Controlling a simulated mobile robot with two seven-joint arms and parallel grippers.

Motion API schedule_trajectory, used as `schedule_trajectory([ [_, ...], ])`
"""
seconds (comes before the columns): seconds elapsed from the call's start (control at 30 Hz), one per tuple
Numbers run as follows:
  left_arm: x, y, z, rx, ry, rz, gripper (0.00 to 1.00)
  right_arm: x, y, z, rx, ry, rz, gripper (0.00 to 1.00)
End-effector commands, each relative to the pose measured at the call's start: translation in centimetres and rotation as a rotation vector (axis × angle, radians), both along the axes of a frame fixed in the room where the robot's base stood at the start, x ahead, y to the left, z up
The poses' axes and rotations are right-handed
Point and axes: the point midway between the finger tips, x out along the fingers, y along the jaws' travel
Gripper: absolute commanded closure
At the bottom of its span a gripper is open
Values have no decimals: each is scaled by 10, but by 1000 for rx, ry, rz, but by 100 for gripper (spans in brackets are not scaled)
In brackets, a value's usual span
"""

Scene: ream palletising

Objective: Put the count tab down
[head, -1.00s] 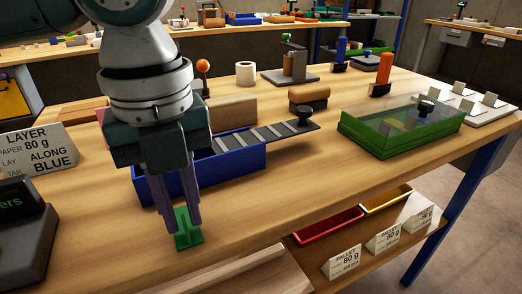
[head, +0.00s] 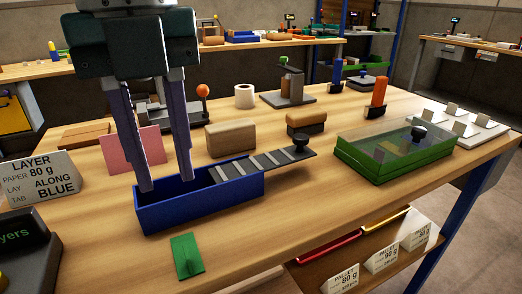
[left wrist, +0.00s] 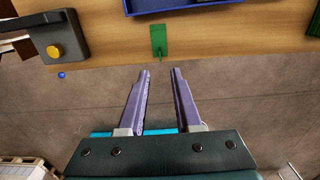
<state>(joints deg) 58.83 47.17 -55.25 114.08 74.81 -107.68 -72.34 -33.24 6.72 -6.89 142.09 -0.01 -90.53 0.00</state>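The green count tab (head: 187,256) lies on the wooden table near its front edge, in front of the blue tray (head: 200,212). It also shows in the left wrist view (left wrist: 158,41), beyond my fingertips. My left gripper (head: 166,187) is open and empty, raised above the table, its fingers in front of the blue tray in the head view. The left wrist view shows its two purple fingers (left wrist: 161,72) apart with nothing between them. My right gripper is not in view.
A sign reading "LAYER PAPER 80 g" (head: 42,178) and a dark device (head: 25,245) stand at the left. A green case with a clear lid (head: 395,152) is at the right. Wooden blocks (head: 231,137) stand behind the tray. Table around the tab is clear.

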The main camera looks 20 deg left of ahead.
Motion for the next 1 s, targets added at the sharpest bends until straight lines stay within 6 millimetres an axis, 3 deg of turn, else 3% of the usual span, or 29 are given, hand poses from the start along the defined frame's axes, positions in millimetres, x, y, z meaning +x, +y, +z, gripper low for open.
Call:
schedule_trajectory([
  [0.17, -2, -7, 6, -12, -4, 15, 67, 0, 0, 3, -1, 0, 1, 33],
  [0.33, -11, -46, -30, -113, -39, 170, 67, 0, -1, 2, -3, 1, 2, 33],
  [0.5, -29, -93, -66, -308, -66, 557, 67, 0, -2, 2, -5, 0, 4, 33],
  [0.6, -41, -104, -82, -404, -59, 861, 67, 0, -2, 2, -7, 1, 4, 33],
  [0.77, -65, -85, -107, -463, -52, 1406, 67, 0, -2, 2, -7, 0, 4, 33],
  [0.9, -93, -48, -126, -420, -90, 1804, 67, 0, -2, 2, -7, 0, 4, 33],
  [1.0, -111, -25, -133, -375, -131, 1980, 67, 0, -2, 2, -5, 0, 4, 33],
])
